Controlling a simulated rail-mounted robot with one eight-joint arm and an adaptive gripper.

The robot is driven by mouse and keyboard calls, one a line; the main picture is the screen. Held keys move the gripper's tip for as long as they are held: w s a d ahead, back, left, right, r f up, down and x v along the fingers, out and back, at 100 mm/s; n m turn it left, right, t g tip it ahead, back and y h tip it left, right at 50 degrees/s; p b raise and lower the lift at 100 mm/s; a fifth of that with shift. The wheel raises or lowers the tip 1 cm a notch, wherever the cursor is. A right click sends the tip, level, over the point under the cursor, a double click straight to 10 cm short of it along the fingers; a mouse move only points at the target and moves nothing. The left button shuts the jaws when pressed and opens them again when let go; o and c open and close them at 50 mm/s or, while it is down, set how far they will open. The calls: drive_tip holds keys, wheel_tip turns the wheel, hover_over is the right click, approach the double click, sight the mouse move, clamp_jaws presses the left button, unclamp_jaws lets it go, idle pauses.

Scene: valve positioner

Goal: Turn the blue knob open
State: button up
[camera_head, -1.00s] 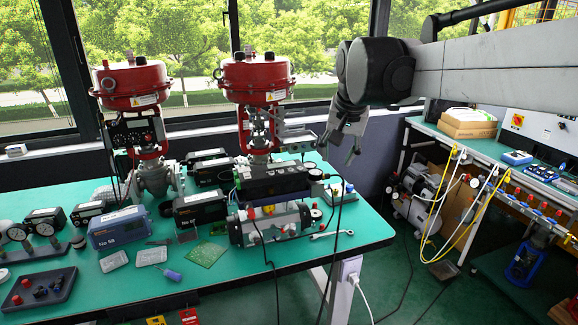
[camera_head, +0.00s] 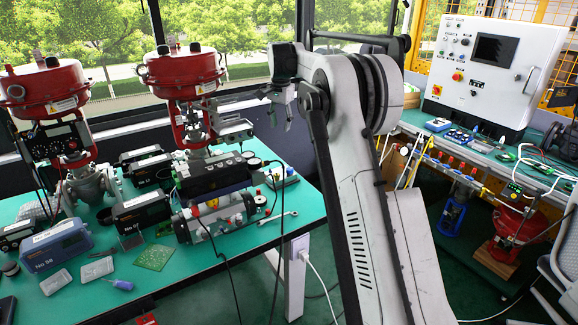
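My gripper (camera_head: 281,119) hangs with its fingers pointing down, in front of the window and above the far right part of the green table. Its two fingers look apart, with nothing between them. The valve positioner assembly (camera_head: 212,180) stands on the table, lower and to the left of my gripper, with small red and yellow parts on its front. A red-topped valve actuator (camera_head: 182,68) stands behind it. I cannot clearly make out a blue knob. A small box with blue on it (camera_head: 283,177) sits at the table's right edge, too small to tell apart.
A second red actuator (camera_head: 45,88) stands at the left. A blue instrument (camera_head: 57,246), a green circuit board (camera_head: 154,257) and a wrench (camera_head: 278,217) lie on the table (camera_head: 190,277). A bench with a white control cabinet (camera_head: 482,65) is at right. Dark cables hang at the table's front.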

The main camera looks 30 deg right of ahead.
drive_tip(key=m+g+p, duration=0.1)
drive_tip(key=m, duration=0.1)
hover_over(290, 169)
wheel_tip(290, 169, down, 8)
wheel_tip(290, 169, down, 14)
drive_tip(key=shift+w+f, duration=0.15)
drive_tip(key=shift+f, duration=0.05)
drive_tip(key=shift+c, duration=0.5)
clamp_jaws()
